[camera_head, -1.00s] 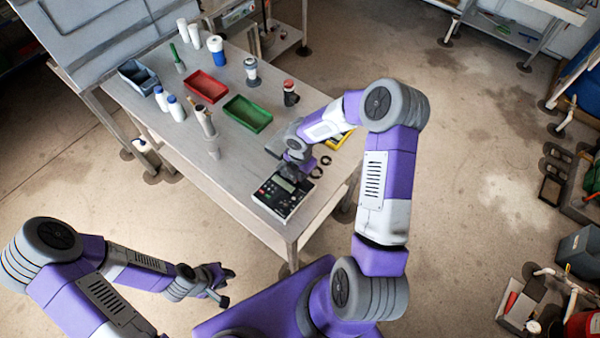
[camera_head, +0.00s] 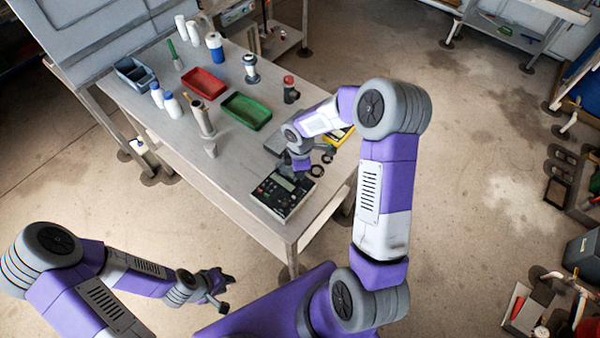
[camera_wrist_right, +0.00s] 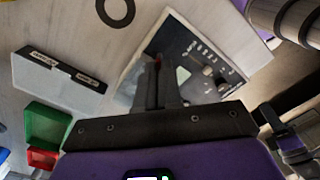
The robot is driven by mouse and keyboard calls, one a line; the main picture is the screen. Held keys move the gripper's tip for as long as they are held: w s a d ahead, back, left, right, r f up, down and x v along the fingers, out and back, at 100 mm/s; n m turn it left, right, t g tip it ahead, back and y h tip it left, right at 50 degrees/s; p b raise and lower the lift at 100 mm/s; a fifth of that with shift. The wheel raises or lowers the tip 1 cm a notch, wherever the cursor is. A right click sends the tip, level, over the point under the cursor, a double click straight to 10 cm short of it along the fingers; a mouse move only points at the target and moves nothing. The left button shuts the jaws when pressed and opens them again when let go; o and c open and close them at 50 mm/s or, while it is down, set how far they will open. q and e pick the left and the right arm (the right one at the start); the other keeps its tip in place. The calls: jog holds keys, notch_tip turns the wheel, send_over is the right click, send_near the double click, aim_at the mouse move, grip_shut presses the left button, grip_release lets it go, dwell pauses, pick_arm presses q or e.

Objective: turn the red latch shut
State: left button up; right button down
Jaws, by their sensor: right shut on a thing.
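The black-faced control box (camera_head: 284,197) sits at the near right corner of the table. In the right wrist view its panel (camera_wrist_right: 207,57) shows white labels, knobs and a pale display. My right gripper (camera_head: 299,172) reaches down at the box's far edge. In the right wrist view its fingers (camera_wrist_right: 160,80) are closed together, with a small sliver of the red latch (camera_wrist_right: 157,63) at their tips. The fingers hide most of the latch, so I cannot tell its angle. My left gripper (camera_head: 221,289) hangs empty off the table, its fingers apart.
Dark rings (camera_head: 328,156) lie right of my right wrist. The left front of the tabletop is clear.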

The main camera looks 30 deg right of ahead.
jog(key=m+b, duration=0.2)
jog(key=m, duration=0.2)
jog(key=shift+w+m, duration=0.15)
jog(key=shift+m, duration=0.15)
jog(key=shift+d+m+b, duration=0.1)
jog(key=shift+m+b, duration=0.85)
jog(key=shift+m, duration=1.35)
jog(key=shift+r, duration=0.1)
jog(key=c, duration=1.3)
grip_release()
notch_tip(320, 180, up, 8)
jog(key=shift+f+p, duration=0.25)
jog(key=shift+p, duration=0.2)
